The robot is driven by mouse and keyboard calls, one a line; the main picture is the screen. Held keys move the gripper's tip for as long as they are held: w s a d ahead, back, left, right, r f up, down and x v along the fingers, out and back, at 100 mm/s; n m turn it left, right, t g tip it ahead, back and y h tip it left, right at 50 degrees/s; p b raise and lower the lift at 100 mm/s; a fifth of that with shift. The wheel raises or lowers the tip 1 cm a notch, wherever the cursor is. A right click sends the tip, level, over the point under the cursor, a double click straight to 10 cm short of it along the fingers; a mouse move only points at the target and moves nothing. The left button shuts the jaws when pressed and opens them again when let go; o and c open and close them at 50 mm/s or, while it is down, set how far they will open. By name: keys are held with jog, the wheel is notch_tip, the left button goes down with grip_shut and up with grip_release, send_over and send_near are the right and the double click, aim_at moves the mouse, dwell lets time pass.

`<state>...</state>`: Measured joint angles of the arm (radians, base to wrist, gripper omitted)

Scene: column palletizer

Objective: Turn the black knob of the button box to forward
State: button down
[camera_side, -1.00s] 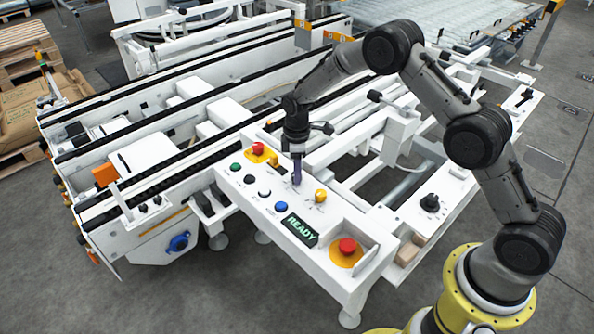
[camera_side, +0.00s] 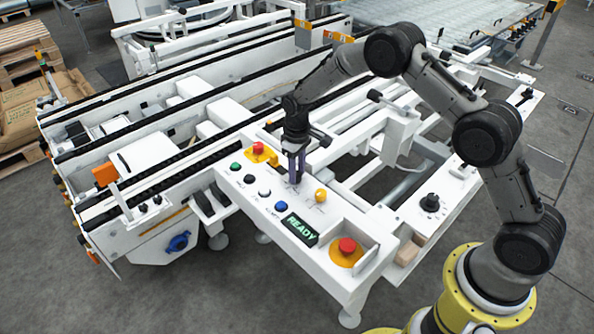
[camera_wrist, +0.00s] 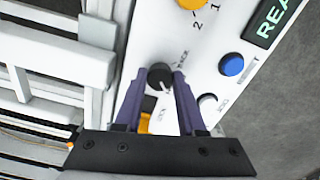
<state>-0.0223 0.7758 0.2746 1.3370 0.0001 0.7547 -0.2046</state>
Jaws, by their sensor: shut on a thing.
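The black knob (camera_wrist: 159,75) sits on the white button box (camera_side: 334,242), between the purple fingertips of my gripper (camera_wrist: 155,78) in the wrist view. My gripper is shut on the knob from above, with one finger on each side. A pale pointer line shows on the knob's lower right edge, and small printed labels lie around it, too blurred to read surely. In the side view my gripper (camera_side: 296,180) points down at the panel and its fingers hide the knob.
Near the knob are a yellow knob (camera_side: 320,195), a blue button (camera_side: 281,206), a white button (camera_side: 264,194) and a green READY display (camera_side: 299,229). Red emergency buttons stand at the near end (camera_side: 347,246) and far end (camera_side: 258,148). White conveyor frames lie behind.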

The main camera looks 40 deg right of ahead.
jog(key=shift+w, duration=0.1)
dwell(0.4)
jog(key=c, duration=0.5)
grip_release()
jog(key=shift+r, duration=0.1)
notch_tip(320, 180, up, 14)
